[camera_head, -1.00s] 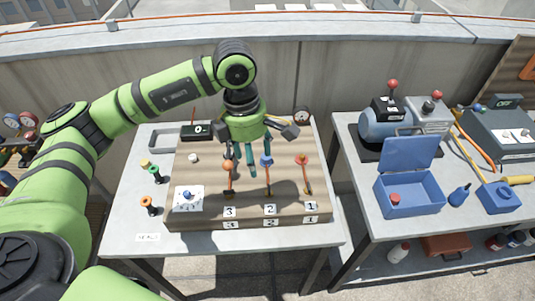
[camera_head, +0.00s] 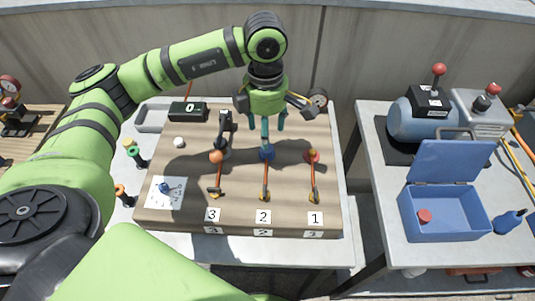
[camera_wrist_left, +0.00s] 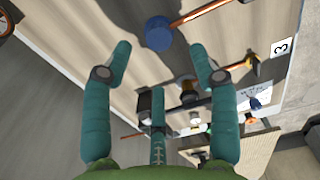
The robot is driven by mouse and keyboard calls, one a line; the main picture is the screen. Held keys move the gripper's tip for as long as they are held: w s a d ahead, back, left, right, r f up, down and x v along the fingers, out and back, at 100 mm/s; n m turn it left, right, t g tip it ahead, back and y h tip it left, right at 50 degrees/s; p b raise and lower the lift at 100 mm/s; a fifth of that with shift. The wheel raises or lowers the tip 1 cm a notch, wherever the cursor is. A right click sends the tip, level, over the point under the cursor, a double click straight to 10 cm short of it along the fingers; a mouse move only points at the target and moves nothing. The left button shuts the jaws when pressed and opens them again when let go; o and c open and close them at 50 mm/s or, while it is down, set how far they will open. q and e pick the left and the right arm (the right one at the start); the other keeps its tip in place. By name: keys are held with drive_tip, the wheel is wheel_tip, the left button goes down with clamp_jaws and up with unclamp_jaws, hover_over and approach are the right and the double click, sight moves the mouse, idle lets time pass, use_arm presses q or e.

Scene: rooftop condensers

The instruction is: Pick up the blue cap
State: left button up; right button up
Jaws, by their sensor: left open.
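The blue cap (camera_head: 267,152) sits at the upper end of the middle orange hose, above the label 2 on the wooden board (camera_head: 180,222). My left gripper (camera_head: 267,125) is open, with its teal fingers pointing down just behind and above the blue cap. In the wrist view the blue cap (camera_wrist_left: 158,34) lies beyond the spread fingertips of my left gripper (camera_wrist_left: 160,62), apart from them. Nothing is between the fingers. My right gripper is not in view.
An orange cap (camera_head: 216,156) stands to the left and a red cap (camera_head: 312,155) to the right, each on its own hose. A black fitting (camera_head: 225,130) stands upright by the orange cap. A blue open box (camera_head: 444,222) is on the right table.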

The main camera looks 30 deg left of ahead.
use_arm(q)
drive_tip(key=shift+f, duration=0.45)
wheel_tip(320, 180, down, 5)
drive_tip(key=p, duration=0.2)
drive_tip(key=shift+f+p, duration=0.1)
drive_tip(key=shift+p, duration=0.25)
drive_tip(key=shift+w+f, duration=0.1)
drive_tip(key=shift+f, duration=0.15)
drive_tip(key=c, duration=0.9)
